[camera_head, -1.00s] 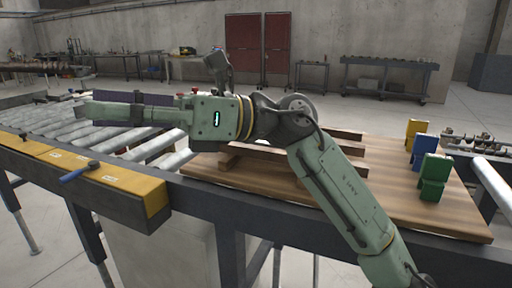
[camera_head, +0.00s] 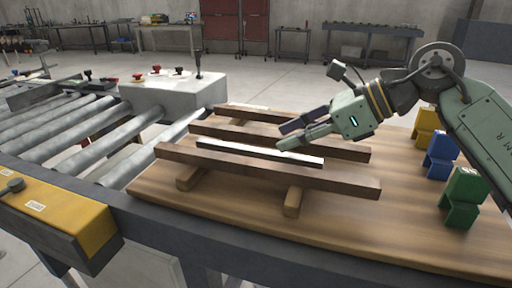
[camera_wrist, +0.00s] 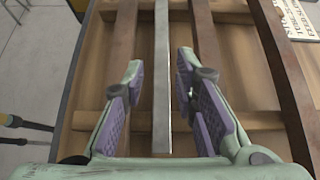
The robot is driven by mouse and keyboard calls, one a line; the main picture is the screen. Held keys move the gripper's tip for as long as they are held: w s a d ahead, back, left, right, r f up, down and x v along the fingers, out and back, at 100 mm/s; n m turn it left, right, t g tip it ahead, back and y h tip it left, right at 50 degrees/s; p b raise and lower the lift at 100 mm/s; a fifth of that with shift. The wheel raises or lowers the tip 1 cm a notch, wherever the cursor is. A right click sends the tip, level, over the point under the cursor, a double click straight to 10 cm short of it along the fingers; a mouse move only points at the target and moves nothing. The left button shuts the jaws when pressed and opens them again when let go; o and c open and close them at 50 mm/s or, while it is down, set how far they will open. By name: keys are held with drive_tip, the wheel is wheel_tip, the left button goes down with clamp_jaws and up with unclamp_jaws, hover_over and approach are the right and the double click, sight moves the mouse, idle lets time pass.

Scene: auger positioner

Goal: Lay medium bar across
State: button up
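A thin bar with a pale grey top (camera_head: 260,152) lies lengthwise between two dark brown bars, the front one (camera_head: 265,171) and the middle one (camera_head: 330,147). A third brown bar (camera_head: 255,115) lies further back. Wooden crosspieces (camera_head: 292,202) run underneath. My gripper (camera_head: 288,136) is open near the right part of the grey bar. In the wrist view, its two purple-padded fingers (camera_wrist: 160,72) stand apart on either side of the grey bar (camera_wrist: 162,100), with gaps showing. Its height above the bar is hard to tell. Which bar is the medium one is not marked.
The wooden board (camera_head: 390,235) carries the bars. Yellow (camera_head: 426,123), blue (camera_head: 440,155) and green (camera_head: 463,198) blocks stand at its right. A roller conveyor (camera_head: 75,140) and a grey control box (camera_head: 175,92) are at the left. The board's front right is clear.

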sight(256, 149)
drive_tip(key=shift+x, duration=0.9)
drive_tip(key=p+x, duration=0.1)
drive_tip(key=x, duration=0.1)
drive_tip(key=p+x, duration=0.1)
drive_tip(key=x, duration=0.1)
drive_tip(key=shift+w+a+r, duration=0.15)
drive_tip(key=shift+a+r, duration=0.15)
drive_tip(key=shift+w+a+f, duration=0.15)
drive_tip(key=shift+a+f, duration=0.2)
drive_tip(key=shift+f, duration=0.05)
drive_tip(key=shift+c, duration=0.4)
clamp_jaws()
drive_tip(key=shift+r, duration=0.1)
